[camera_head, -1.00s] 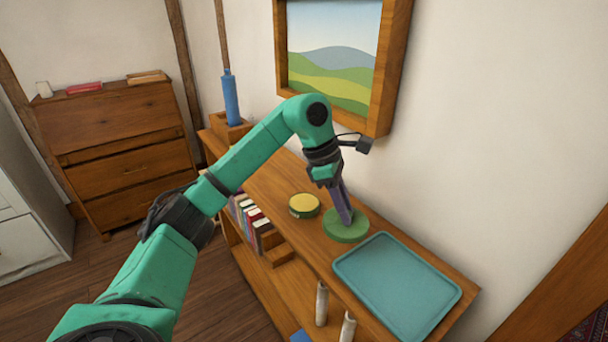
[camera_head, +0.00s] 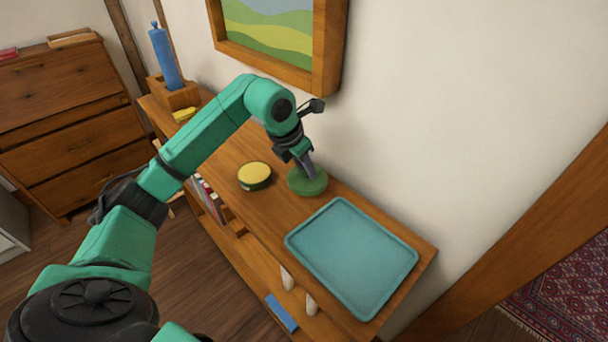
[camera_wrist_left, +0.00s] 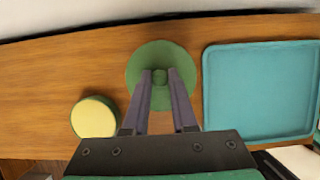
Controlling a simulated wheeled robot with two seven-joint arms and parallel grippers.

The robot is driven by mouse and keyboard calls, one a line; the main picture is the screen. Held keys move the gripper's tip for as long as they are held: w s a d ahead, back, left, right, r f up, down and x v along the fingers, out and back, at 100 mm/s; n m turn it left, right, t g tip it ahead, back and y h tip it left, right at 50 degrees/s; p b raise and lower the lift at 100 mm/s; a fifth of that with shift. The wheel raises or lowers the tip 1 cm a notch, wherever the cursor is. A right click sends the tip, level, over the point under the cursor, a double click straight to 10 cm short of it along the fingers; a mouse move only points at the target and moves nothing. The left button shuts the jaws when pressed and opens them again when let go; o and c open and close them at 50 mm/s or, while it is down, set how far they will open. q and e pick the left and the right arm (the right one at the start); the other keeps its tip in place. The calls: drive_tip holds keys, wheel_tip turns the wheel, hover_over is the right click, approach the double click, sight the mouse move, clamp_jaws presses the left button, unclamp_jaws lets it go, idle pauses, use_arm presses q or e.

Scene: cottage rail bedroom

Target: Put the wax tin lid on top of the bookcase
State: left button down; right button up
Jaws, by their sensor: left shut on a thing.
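The wax tin lid is a round green disc (camera_head: 308,184) with a small knob, at the top of the bookcase (camera_head: 225,152) between the tin and the tray. My left gripper (camera_head: 307,171) is above it, shut on the knob. In the left wrist view the two fingers (camera_wrist_left: 160,76) hold the knob from both sides, with the disc (camera_wrist_left: 138,65) around them. The lid looks flat and at or very near the wood; I cannot tell if it touches. A round green tin with a yellow top (camera_head: 254,175) stands beside it, apart. My right gripper is not in view.
A teal tray (camera_head: 350,257) covers the near end of the bookcase top. A blue bottle-like thing (camera_head: 163,58) in a wooden holder and a small yellow item (camera_head: 184,114) are at the far end. A framed picture (camera_head: 327,50) hangs above. Books (camera_head: 207,198) fill a lower shelf.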

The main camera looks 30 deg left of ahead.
sight(305, 178)
use_arm(q)
drive_tip(key=f, duration=0.3)
drive_tip(key=shift+s+p, duration=0.2)
drive_tip(key=shift+p, duration=0.15)
drive_tip(key=shift+f, duration=0.35)
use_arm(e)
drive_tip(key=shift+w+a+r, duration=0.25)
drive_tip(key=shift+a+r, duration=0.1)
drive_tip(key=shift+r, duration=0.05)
use_arm(q)
drive_tip(key=c, duration=1.1)
unclamp_jaws()
drive_tip(key=shift+f, duration=0.15)
drive_tip(key=shift+c, duration=0.2)
drive_tip(key=o, duration=0.4)
